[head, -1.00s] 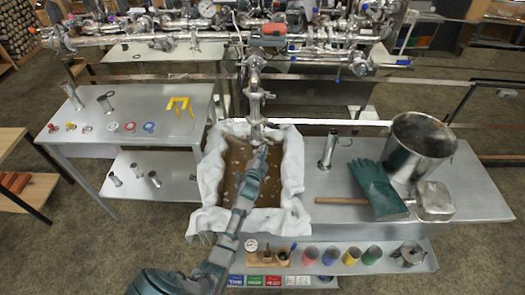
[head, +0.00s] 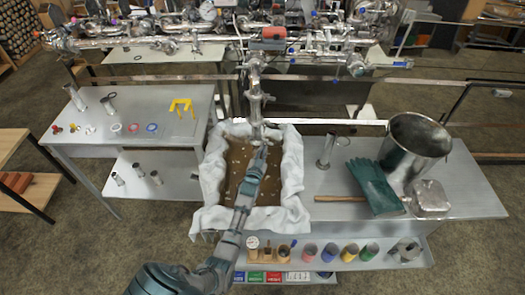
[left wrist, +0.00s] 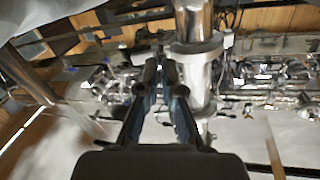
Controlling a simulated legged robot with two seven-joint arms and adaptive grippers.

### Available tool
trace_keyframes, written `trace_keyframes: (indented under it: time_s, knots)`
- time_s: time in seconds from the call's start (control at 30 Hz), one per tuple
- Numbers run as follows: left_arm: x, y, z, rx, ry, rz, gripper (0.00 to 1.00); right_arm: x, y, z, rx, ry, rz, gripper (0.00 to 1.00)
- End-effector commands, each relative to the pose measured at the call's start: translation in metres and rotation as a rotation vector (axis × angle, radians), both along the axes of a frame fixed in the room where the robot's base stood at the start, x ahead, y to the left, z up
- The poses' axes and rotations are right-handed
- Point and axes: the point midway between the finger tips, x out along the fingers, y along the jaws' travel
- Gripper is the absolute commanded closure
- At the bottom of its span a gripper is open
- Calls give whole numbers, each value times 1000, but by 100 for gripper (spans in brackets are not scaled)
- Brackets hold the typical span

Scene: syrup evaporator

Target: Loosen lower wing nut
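A steel vertical pipe (head: 255,80) with clamps hangs from the evaporator above the cloth-lined box. Its lower clamp (head: 257,132) is near the pipe's bottom end. The wing nut is too small to make out in the head view. My left gripper (head: 263,147) is at the lower end of the pipe, just in front of and right of it. In the left wrist view the pipe's clamp collar (left wrist: 196,48) is right beside the fingertips (left wrist: 159,70). The fingers are close together; whether they grip the wing nut is unclear. My right gripper is not in view.
The box with white cloth (head: 292,170) is under my left arm. The left table (head: 75,130) carries small rings and a yellow part (head: 181,107).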

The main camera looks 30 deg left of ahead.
Motion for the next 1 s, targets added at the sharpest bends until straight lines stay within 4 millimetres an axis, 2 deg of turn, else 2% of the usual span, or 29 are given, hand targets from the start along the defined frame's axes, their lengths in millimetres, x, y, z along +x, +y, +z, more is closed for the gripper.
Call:
trace_keyframes:
  time_s: [0.03,0.6,0.7,0.73,1.0]
  knots:
    - [-2,-2,-9,-18,15,-1,100,-1,0,-1,0,1,0,60]
    - [-2,-3,-11,-47,8,-2,100,-3,-1,-5,-1,4,0,60]
    - [-2,-3,-9,-46,6,-3,73,-3,-1,-5,-1,4,0,60]
    - [-2,-2,-9,-45,4,-2,70,-3,-1,-4,-1,4,0,60]
    - [-2,-1,-3,-42,-5,-1,70,-2,1,-3,2,0,1,60]
